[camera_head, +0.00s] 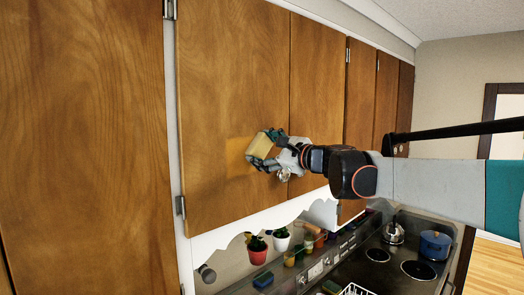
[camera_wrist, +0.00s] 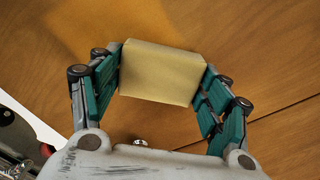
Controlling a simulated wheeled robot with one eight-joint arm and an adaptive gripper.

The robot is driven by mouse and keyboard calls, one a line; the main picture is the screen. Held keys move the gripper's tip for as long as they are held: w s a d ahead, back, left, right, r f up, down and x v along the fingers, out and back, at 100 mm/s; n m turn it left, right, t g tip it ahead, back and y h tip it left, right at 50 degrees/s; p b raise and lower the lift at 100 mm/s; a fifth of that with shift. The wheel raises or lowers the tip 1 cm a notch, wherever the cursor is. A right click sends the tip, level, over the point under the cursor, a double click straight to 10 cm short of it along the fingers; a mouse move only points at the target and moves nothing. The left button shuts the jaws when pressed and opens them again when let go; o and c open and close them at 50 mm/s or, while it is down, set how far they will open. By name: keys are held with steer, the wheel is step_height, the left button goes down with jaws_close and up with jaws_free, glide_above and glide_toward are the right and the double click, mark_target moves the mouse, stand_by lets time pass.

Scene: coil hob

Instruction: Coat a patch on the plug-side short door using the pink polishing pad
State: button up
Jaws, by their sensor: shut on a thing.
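My gripper (camera_head: 268,150) is shut on a pale yellow block (camera_wrist: 160,73), held between its two teal-padded fingers. The block looks yellow, not pink; I see no clearly pink pad. In the head view the block (camera_head: 259,146) is at the lower right of a wide wooden cabinet door (camera_head: 225,80). A lighter yellowish patch (camera_head: 238,158) shows on that door, just left of the block. The patch also shows in the wrist view (camera_wrist: 85,25). I cannot tell whether the block touches the door. Which door is the plug-side short one is unclear.
A narrower door (camera_head: 316,90) adjoins on the right, with a round knob (camera_head: 284,175) near my gripper. Below are potted plants (camera_head: 257,250), small jars, a kettle (camera_head: 393,232) and a blue pot (camera_head: 435,245) on the coil hob (camera_head: 378,255). A tall door (camera_head: 80,150) stands left.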

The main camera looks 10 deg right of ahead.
steer(key=v, duration=0.6)
stand_by(0.3)
steer(key=v, duration=0.3)
stand_by(0.6)
